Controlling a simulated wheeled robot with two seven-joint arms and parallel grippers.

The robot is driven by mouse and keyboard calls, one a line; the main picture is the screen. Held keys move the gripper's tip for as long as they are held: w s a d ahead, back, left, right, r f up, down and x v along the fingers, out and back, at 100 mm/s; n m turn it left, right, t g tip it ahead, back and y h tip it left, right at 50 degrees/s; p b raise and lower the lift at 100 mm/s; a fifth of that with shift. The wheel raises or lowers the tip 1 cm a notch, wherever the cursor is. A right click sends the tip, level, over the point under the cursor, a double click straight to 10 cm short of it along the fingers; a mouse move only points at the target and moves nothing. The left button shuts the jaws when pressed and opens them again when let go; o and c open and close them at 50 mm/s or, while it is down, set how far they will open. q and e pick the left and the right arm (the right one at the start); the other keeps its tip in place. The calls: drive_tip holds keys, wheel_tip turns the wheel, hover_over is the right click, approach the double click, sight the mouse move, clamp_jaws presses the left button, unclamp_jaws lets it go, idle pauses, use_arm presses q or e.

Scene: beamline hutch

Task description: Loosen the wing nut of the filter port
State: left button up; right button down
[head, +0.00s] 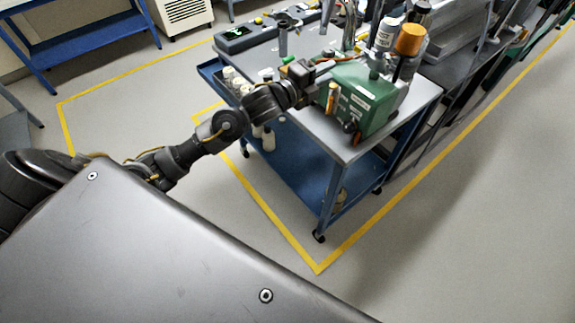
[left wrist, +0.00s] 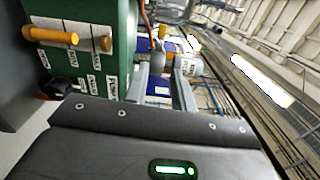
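A green pump-like box (head: 362,95) stands on the near end of the cart. A brass-coloured fitting (head: 331,98) and a dark knob with an orange part (head: 353,132) show on its near side. In the left wrist view, the green box (left wrist: 120,75) has a pale labelled panel with two brass fittings, the longer one (left wrist: 52,37) at left and the shorter one (left wrist: 105,44) beside it. I cannot tell which part is the wing nut. My left gripper (head: 322,67) is beside the box's upper left edge. Its grey fingers (left wrist: 163,92) are apart, with nothing seen between them.
The grey-topped cart (head: 425,92) has a blue lower shelf and wheels. Bottles and an orange-capped cylinder (head: 409,40) stand behind the green box. A tray of small bottles (head: 236,82) hangs at the cart's left side. Yellow-lined floor around the cart is clear.

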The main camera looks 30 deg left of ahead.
use_arm(q)
drive_tip(key=s+f+n+g+y+p, duration=0.2)
drive_tip(key=s+f+n+g+y, duration=0.3)
drive_tip(key=s+f+n, duration=0.6)
drive_tip(key=shift+s+a+f+g, duration=0.25)
drive_tip(key=shift+s+f+g, duration=0.45)
drive_tip(key=shift+s+f, duration=2.6)
drive_tip(key=shift+r, duration=0.1)
drive_tip(key=m+t+h+b, duration=0.2)
drive_tip(key=t+h, duration=0.3)
drive_tip(key=t, duration=0.1)
approach(360, 55)
drive_tip(key=p+x, duration=0.1)
drive_tip(key=x, duration=0.1)
drive_tip(key=p+x, duration=0.1)
drive_tip(key=x, duration=0.1)
drive_tip(key=p+x, duration=0.1)
drive_tip(key=x, duration=0.2)
drive_tip(key=shift+a+f, duration=0.25)
drive_tip(key=shift+f, duration=0.05)
drive_tip(key=shift+w+d+f+p, duration=0.1)
drive_tip(key=shift+w+d+p, duration=0.2)
drive_tip(key=shift+w, duration=0.3)
